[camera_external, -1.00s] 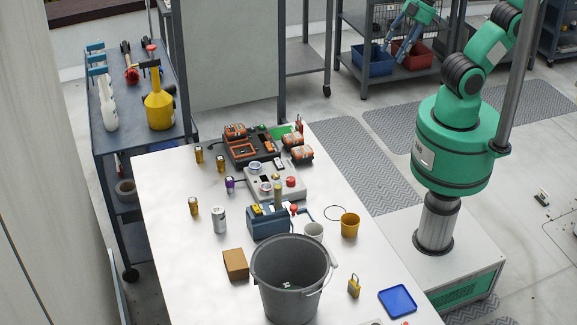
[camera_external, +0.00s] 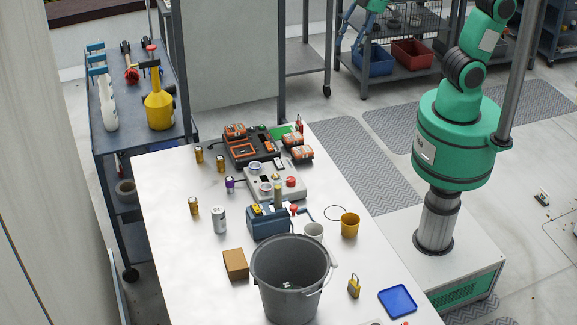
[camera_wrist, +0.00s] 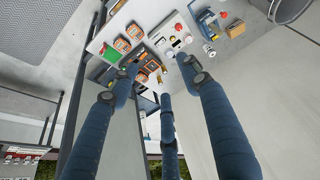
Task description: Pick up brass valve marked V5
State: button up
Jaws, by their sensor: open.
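Several small brass-coloured cylinders stand on the white table: two at its far left corner, a left one (camera_external: 199,155) and a right one (camera_external: 221,163), and one nearer the left edge (camera_external: 193,206). Their markings are too small to read, so I cannot tell which is V5. My gripper (camera_external: 349,32) is at the top of the external view, high up beyond the table and to the right of these cylinders. Its blue fingers are spread and empty. In the wrist view the fingers (camera_wrist: 160,80) stand apart, with the table beyond them.
Orange-and-black devices (camera_external: 250,148) lie at the far end. A blue cart (camera_external: 115,180) stands left. The table's left side is mostly clear.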

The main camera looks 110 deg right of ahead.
jog(key=w+d+f+g+p, duration=0.1)
jog(key=w+d+f+p, duration=0.15)
jog(key=w, duration=0.95)
jog(key=n+g+p, duration=0.2)
jog(key=p, duration=0.3)
send_over(220, 158)
jog(key=s, duration=0.2)
notch_tip(220, 158, down, 28)
jog(key=shift+d, duration=0.25)
jog(key=shift+f, duration=0.1)
jog(key=shift+w+a+f, duration=0.1)
jog(key=shift+w+f, duration=0.1)
jog(key=shift+f, duration=1.2)
jog(key=shift+w+d+f, duration=0.1)
jog(key=shift+w+f, duration=0.05)
jog(key=shift+f, duration=1.25)
jog(key=shift+w+a+f, duration=0.1)
jog(key=shift+w+f, duration=0.1)
jog(key=shift+f, duration=1.2)
jog(key=shift+f, duration=0.1)
jog(key=shift+w+f+p, duration=0.2)
jog(key=shift+f+p, duration=0.05)
jog(key=shift+f, duration=1)
jog(key=shift+w+f+p, duration=0.2)
jog(key=shift+f+p, duration=0.05)
jog(key=shift+f, duration=0.95)
